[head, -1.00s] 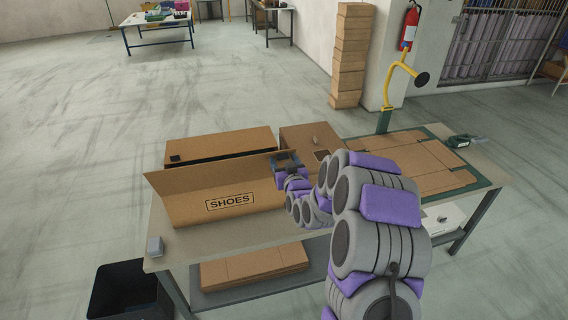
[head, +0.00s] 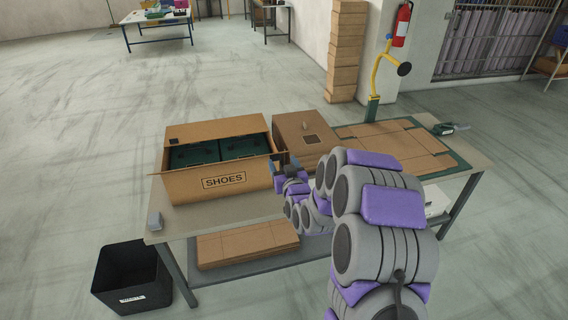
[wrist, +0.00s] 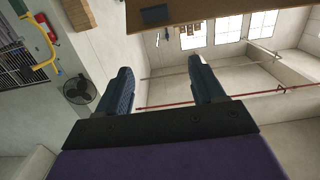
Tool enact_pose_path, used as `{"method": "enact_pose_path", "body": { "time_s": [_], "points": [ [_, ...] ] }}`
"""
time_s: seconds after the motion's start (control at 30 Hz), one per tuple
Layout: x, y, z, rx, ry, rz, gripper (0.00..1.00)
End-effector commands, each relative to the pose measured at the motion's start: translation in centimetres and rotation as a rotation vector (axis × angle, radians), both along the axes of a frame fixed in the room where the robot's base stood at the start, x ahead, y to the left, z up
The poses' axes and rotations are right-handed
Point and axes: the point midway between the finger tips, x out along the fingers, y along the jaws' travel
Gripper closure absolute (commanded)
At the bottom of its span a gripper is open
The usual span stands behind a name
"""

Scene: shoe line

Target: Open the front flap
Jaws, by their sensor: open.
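The cardboard shoe box (head: 205,190), marked SHOES on its front, stands on the left of the table. Its top is open and dark green boxes (head: 220,146) show inside. The front flap (head: 225,163) is a narrow strip along the front rim, tilted outward and low. My gripper (head: 279,170) is at the box's front right corner, close to the flap's right end; I cannot tell whether they touch. In the wrist view my gripper (wrist: 163,82) is open with nothing between its fingers. Brown cardboard (wrist: 215,12) crosses the top of that view.
A smaller closed carton (head: 300,136) stands right of the box. A flat cardboard blank (head: 395,145) lies on a green mat farther right. A black bin (head: 130,275) stands below on the floor.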

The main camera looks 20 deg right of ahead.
Motion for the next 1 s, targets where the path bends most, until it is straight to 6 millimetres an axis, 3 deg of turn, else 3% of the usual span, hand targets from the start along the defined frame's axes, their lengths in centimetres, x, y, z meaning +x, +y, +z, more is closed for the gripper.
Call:
{"method": "enact_pose_path", "body": {
  "time_s": [0.17,0.43,0.57,0.67,0.77,0.83,0.9,1.0],
  "points": [
    [-2.2,0.1,0.1,0.000,0.000,0.001,0.32],
    [-2.2,0.1,0.0,-0.001,0.002,0.000,0.32],
    [-2.5,-0.5,-0.7,0.004,0.027,-0.017,0.43],
    [-3.2,-3.0,-3.8,0.029,0.129,-0.087,0.53],
    [-5.3,-6.5,-9.9,0.087,0.335,-0.206,0.63],
    [-8.1,-8.3,-14.9,0.159,0.512,-0.303,0.69],
    [-11.7,-8.8,-19.6,0.249,0.697,-0.390,0.76],
    [-17.3,-7.1,-24.6,0.412,0.936,-0.494,0.86]
  ]
}}
